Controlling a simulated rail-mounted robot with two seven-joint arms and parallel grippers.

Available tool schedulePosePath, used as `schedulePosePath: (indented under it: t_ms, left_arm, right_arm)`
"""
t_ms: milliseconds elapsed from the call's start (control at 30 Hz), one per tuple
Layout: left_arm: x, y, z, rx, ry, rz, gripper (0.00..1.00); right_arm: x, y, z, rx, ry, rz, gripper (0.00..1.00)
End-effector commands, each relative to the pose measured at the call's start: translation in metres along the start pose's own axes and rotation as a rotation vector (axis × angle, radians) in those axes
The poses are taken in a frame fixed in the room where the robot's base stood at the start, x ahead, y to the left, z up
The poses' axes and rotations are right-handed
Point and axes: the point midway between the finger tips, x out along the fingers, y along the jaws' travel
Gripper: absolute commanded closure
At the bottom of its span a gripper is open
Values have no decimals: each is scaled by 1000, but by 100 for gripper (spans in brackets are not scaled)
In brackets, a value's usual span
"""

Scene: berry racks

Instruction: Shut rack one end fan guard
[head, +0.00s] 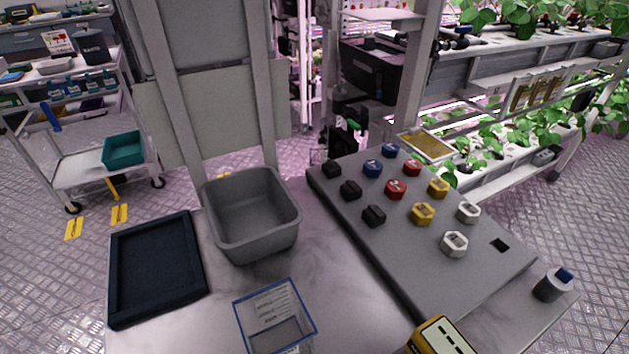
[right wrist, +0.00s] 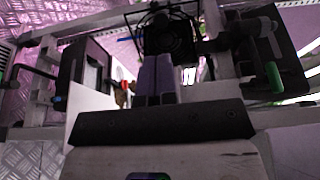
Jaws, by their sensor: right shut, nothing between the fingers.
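In the right wrist view a black round fan (right wrist: 170,36) sits in a dark frame at the top middle. My right gripper (right wrist: 157,62) is shut and empty, its fingertips pointing at the fan's lower part. I cannot tell whether they touch it. The fingers hide part of the fan. Which part is the guard, and how far it stands open, is unclear. My left gripper is in neither view.
In the right wrist view a dark panel with a green handle (right wrist: 274,76) is at right and a black-framed box (right wrist: 85,70) at left. In the head view a grey bin (head: 250,250), black tray (head: 117,318) and knob board (head: 440,285) occupy the table.

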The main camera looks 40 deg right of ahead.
Motion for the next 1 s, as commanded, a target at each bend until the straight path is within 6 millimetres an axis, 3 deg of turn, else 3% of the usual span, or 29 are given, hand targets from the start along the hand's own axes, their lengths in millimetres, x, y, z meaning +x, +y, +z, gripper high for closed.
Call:
schedulePosePath:
  t_ms: [33,200,400,633,1000]
  left_arm:
    - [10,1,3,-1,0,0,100]
    - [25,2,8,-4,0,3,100]
    - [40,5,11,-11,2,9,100]
    - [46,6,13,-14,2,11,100]
    - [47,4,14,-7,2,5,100]
  right_arm:
    - [12,4,0,-4,0,-3,100]
    - [42,4,0,-3,0,-2,100]
    - [68,3,0,-2,0,-1,100]
    - [82,1,0,-2,0,0,100]
    - [84,0,0,-1,0,0,100]
